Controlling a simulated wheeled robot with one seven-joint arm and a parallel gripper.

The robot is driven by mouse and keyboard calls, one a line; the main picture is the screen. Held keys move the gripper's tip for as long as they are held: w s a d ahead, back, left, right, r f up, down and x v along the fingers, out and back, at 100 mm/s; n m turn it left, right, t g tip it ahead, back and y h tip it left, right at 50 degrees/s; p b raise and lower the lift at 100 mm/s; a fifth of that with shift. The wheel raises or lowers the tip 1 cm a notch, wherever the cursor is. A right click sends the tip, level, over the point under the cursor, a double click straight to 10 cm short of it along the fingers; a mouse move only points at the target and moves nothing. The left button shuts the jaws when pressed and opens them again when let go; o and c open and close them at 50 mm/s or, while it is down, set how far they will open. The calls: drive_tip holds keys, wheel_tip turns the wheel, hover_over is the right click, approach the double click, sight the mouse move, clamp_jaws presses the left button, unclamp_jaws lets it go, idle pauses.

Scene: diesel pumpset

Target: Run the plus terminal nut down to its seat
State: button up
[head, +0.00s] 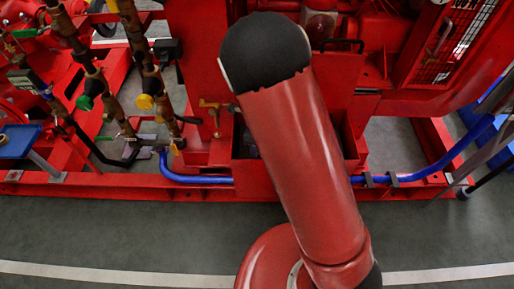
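I cannot make out the plus terminal nut or its terminal. My own red arm with its black joint covers the middle of the head view and hides what lies behind it. An open-topped red box (246,178) on the frame shows partly behind my arm, with a dark inside. Its contents are mostly hidden. My gripper is not in view, so I cannot see what it touches or holds.
The red base frame (110,186) runs across the view. A blue hose (430,172) lies along it. A blue tray (18,141) is far left. The grey floor in front is clear.

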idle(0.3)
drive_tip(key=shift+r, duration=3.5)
